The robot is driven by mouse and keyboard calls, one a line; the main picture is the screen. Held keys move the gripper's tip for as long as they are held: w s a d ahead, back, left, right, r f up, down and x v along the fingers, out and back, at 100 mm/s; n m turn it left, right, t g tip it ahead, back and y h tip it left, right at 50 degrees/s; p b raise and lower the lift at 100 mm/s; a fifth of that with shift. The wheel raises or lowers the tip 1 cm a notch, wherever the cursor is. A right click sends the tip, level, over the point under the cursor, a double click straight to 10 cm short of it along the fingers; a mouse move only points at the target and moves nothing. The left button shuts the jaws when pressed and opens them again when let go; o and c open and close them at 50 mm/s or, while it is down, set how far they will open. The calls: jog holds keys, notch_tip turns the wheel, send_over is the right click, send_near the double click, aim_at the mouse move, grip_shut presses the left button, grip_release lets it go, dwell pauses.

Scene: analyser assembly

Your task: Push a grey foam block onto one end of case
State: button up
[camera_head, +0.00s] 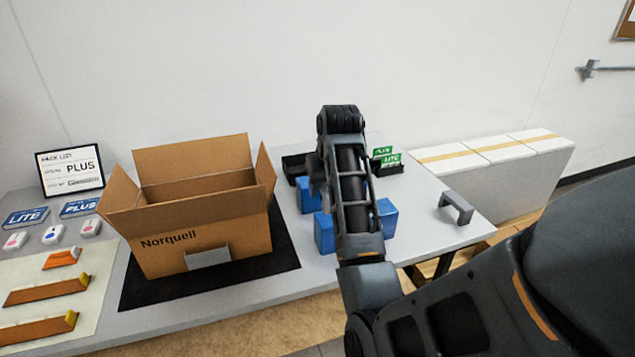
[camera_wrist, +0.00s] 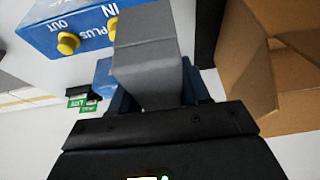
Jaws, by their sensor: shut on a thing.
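My gripper (camera_wrist: 155,98) is shut on a grey foam block (camera_wrist: 150,70), which sticks out ahead of the fingers in the wrist view. The blue case (camera_wrist: 88,28), marked PLUS, IN and OUT with yellow ports, is at the top of that view, just beyond the block. I cannot tell whether block and case touch. In the head view my arm hides the gripper, the held block and most of the case area; blue parts (camera_head: 325,232) show on both sides of the arm. Another grey foam block (camera_head: 456,208), U-shaped, stands on the table to the right.
An open cardboard box (camera_head: 205,225) marked Norquell stands on a black mat (camera_head: 285,262), left of my arm. Green LITE and PLUS cards (camera_head: 390,158) stand behind. Cards, small white devices and orange pieces lie at the left. White boxes (camera_head: 500,160) stand beyond the table's right edge.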

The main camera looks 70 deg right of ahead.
send_over(324, 218)
jog(key=shift+w+d+f, duration=0.1)
jog(key=shift+f, duration=2.2)
jog(key=shift+f+b, duration=0.3)
jog(key=shift+f, duration=0.7)
dwell(0.8)
jog(key=o, duration=1.1)
jog(key=shift+f, duration=0.1)
jog(key=shift+s, duration=0.2)
jog(key=shift+w+r+p, duration=0.15)
jog(key=shift+r+p, duration=0.15)
jog(key=shift+r, duration=3.35)
